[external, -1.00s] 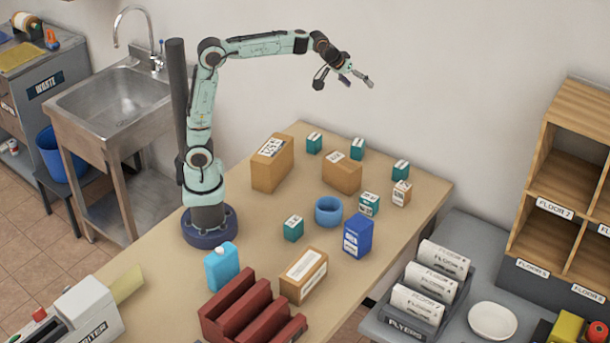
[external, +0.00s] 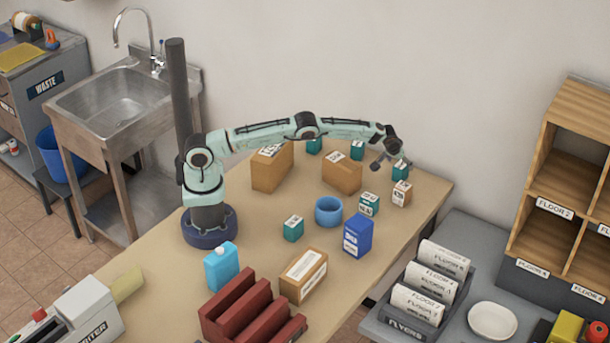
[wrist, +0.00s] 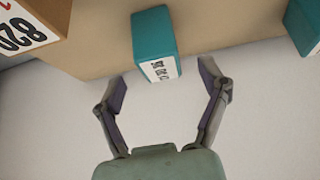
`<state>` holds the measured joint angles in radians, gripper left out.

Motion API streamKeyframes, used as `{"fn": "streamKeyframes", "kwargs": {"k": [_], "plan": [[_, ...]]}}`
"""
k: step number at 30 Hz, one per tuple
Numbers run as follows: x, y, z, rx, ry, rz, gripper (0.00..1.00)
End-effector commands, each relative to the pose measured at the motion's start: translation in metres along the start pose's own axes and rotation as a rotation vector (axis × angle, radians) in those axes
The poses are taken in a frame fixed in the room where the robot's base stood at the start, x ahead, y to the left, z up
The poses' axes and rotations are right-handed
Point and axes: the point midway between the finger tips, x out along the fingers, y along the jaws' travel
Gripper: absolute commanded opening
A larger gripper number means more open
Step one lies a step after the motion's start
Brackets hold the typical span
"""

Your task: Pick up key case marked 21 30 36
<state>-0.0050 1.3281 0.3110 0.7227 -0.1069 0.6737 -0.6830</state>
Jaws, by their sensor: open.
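Several teal key cases with white labels stand on the table; the label numbers are too small or blurred to read for certain. One teal case (wrist: 154,32) shows in the wrist view, its label towards my gripper (wrist: 163,82). My gripper is open, one finger on either side of the line to that case, and nothing is in it. In the external view my gripper (external: 385,163) hangs by the teal case at the far right (external: 401,170). Other teal cases stand at the back (external: 357,150), at the middle right (external: 369,203) and in front (external: 292,229).
A brown carton (external: 342,175) stands left of my gripper. A larger carton (external: 272,170), a blue ring-shaped holder (external: 328,211) and a blue box (external: 357,236) are also on the table (external: 175,290). The wall is close behind.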

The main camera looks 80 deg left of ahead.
Motion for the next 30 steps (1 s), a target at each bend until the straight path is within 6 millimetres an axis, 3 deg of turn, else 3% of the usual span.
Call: {"fn": "streamKeyframes", "kwargs": {"k": [6, 18, 20, 25, 30], "plan": [[0.018, 0.0, -0.001, -0.002, 0.001, -0.001, 0.74], [0.022, 0.0, -0.001, -0.001, 0.001, 0.0, 0.74], [0.022, 0.0, -0.001, -0.001, 0.0, 0.0, 0.59], [0.022, 0.0, -0.001, -0.001, 0.0, 0.0, 0.06], [0.023, 0.0, -0.001, -0.001, 0.0, 0.0, 0.04]]}}
